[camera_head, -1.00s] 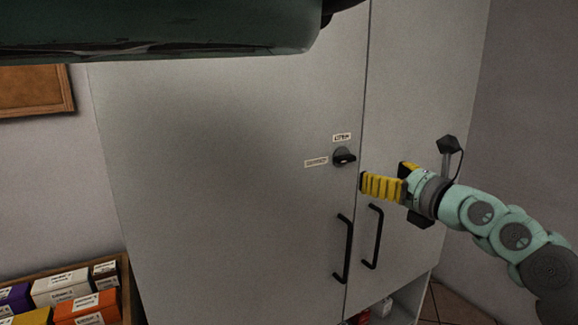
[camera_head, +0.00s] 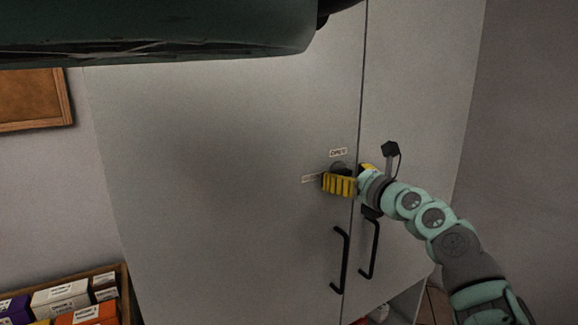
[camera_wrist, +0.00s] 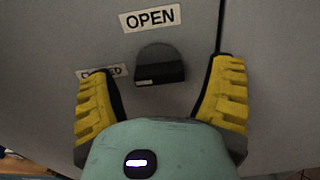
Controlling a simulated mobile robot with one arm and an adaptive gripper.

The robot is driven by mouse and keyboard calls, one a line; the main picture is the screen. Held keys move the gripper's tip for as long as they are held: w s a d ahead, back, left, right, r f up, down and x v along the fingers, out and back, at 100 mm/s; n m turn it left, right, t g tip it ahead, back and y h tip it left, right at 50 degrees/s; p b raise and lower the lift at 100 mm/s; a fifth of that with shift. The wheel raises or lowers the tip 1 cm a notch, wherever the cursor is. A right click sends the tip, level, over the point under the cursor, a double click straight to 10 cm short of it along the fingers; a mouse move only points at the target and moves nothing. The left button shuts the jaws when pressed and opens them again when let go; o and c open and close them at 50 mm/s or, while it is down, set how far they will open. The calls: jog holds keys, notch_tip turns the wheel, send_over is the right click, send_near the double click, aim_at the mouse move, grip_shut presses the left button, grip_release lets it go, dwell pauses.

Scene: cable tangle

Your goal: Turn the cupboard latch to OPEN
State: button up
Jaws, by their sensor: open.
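The cupboard (camera_head: 220,180) is grey with two doors. Its latch is a round dark knob (camera_wrist: 160,66) with a black handle bar on the left door near the seam. The bar lies roughly horizontal in the wrist view. The OPEN label (camera_wrist: 150,18) is above the knob, and the CLOSED label (camera_wrist: 100,72) is to its left, partly hidden by a finger. My gripper (camera_wrist: 165,88) is open with yellow ribbed fingers, one on each side of the knob and apart from it. In the head view my gripper (camera_head: 345,178) covers most of the latch (camera_head: 338,166).
Two black door handles, left (camera_head: 341,262) and right (camera_head: 370,250), hang below the latch, close under my arm. A crate (camera_head: 125,290) of several boxes is at the lower left. A framed board (camera_head: 35,98) hangs on the left wall.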

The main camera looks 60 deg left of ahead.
jog(key=shift+s+a, duration=0.1)
jog(key=shift+s, duration=0.1)
jog(key=shift+w, duration=0.1)
jog(key=c, duration=1.2)
